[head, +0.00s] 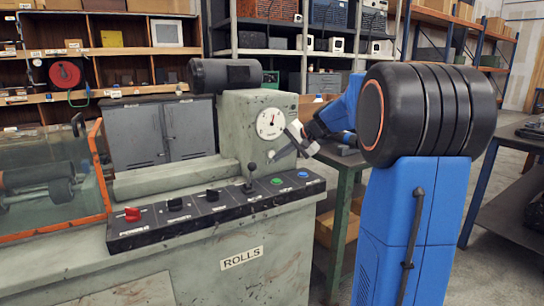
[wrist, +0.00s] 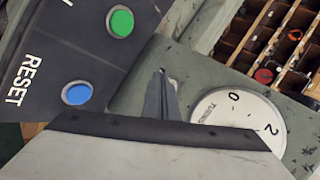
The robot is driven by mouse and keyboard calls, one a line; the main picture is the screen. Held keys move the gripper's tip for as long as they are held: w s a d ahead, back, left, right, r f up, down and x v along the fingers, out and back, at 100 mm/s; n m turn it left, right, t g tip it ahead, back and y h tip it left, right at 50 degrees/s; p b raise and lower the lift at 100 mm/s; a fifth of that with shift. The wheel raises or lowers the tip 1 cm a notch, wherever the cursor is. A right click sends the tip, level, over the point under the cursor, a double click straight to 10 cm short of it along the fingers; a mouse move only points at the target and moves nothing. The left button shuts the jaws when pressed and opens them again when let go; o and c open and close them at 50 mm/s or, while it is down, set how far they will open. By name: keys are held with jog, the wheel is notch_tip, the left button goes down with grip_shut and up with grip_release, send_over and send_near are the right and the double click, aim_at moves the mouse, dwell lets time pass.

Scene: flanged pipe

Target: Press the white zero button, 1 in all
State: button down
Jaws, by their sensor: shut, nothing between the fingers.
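The machine's sloped black control panel (head: 215,207) carries a green button (head: 277,181) and a blue button (head: 303,174) at its right end. In the wrist view the green button (wrist: 121,22) and the blue button (wrist: 76,94), marked RESET, lie left of my gripper. A round white dial (head: 270,123) is on the grey-green headstock; the wrist view shows its face (wrist: 238,115) with a 0 on it. I cannot make out a separate white button. My gripper (head: 275,156) is shut and empty beside the headstock, above the panel's right end; its fingers (wrist: 161,80) point at the machine.
A black lever (head: 250,178), black knobs (head: 175,204) and a red knob (head: 132,214) stand along the panel. An orange-framed clear guard (head: 50,185) is at the left. A green-legged bench (head: 345,175) stands behind my arm.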

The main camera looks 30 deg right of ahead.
jog(key=shift+w, duration=0.2)
dwell(0.4)
jog(key=shift+w, duration=0.2)
jog(key=shift+w, duration=0.45)
dwell(0.8)
jog(key=shift+s, duration=0.85)
jog(key=shift+s, duration=0.15)
jog(key=shift+s+d, duration=0.1)
jog(key=shift+s, duration=2.3)
